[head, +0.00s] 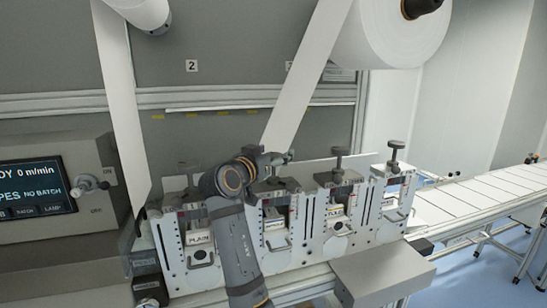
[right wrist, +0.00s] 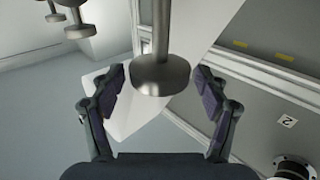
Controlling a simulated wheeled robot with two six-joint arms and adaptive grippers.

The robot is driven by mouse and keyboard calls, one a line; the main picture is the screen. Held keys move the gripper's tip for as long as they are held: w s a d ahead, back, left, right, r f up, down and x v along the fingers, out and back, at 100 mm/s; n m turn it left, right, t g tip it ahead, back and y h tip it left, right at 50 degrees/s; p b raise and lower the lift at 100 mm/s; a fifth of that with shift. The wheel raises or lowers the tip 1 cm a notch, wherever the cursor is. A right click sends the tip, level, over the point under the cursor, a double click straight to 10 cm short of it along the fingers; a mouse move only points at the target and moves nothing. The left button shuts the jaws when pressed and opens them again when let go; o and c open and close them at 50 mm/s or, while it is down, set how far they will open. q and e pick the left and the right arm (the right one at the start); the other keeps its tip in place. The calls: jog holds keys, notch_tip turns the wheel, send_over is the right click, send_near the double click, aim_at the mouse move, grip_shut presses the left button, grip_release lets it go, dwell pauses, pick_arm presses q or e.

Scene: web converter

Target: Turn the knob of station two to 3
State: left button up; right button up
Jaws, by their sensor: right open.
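The row of stations stands on the machine in the head view, with the PLAIN unit (head: 200,240) at the left and the second unit (head: 274,238) beside it. My right gripper (head: 280,158) is over the second unit and hides most of its top; my forearm covers part of its left side. In the right wrist view a grey round knob (right wrist: 160,76) on a stem lies between the two open fingers of my right gripper (right wrist: 160,72), with a gap on both sides. The knob's dial setting cannot be read. My left gripper is not in view.
Two more T-shaped knobs stand to the right, on the third (head: 338,165) and fourth (head: 394,155) units. A white web (head: 300,85) runs down from a large roll (head: 385,35) close behind my gripper. A control panel (head: 38,188) is at the left, a conveyor (head: 480,195) at the right.

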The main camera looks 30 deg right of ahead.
aim_at(273, 154)
notch_tip(273, 154, up, 9)
jog(key=shift+f, duration=0.1)
dwell(0.6)
